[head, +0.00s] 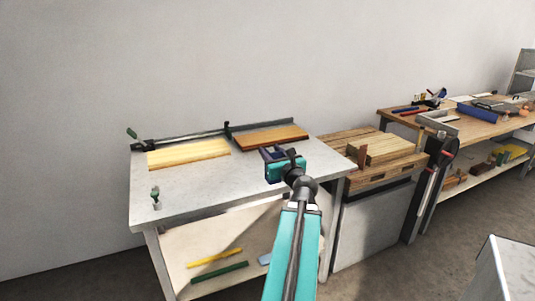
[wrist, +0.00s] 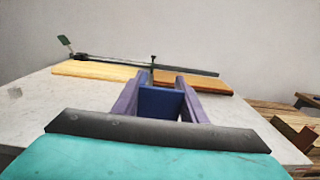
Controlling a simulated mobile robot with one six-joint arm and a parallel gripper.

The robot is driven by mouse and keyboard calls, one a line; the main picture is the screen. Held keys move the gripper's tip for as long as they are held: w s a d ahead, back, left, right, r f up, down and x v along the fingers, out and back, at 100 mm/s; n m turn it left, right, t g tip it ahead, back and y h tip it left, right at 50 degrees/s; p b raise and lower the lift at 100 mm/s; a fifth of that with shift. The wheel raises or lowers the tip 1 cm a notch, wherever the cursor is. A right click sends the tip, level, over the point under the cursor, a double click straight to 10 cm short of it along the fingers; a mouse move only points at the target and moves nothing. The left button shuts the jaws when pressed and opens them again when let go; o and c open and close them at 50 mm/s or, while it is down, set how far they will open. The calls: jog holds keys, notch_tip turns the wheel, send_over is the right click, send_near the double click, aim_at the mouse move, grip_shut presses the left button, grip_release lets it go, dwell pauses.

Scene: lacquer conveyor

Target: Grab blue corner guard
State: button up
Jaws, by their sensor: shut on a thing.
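My gripper (wrist: 160,88) has two purple fingers and is shut on the blue corner guard (wrist: 161,103), which sits between them in the wrist view. The guard shows a flat dark blue face toward the camera; its far side is hidden. In the head view my gripper (head: 273,154) is over the right part of the pale worktable (head: 200,187), just in front of the brown board. The guard is too small there to tell apart from the fingers. I cannot tell whether it touches the tabletop.
A pale board (head: 188,153) and a brown board (head: 270,137) lie at the table's back, before a dark rail (head: 185,139). A wooden bench (head: 345,142) adjoins on the right. The table's left middle is clear.

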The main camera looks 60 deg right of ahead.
jog(key=shift+s+a+f+b, duration=0.15)
jog(key=shift+s+b, duration=0.35)
jog(key=shift+b, duration=3.25)
jog(key=b, duration=0.3)
jog(key=shift+s+a+b, duration=0.3)
jog(key=shift+s+b, duration=0.05)
jog(key=shift+s, duration=0.05)
jog(key=shift+s+a+r+b, duration=0.1)
jog(key=shift+s+r+b, duration=0.15)
jog(key=shift+b, duration=0.35)
jog(key=shift+s, duration=0.1)
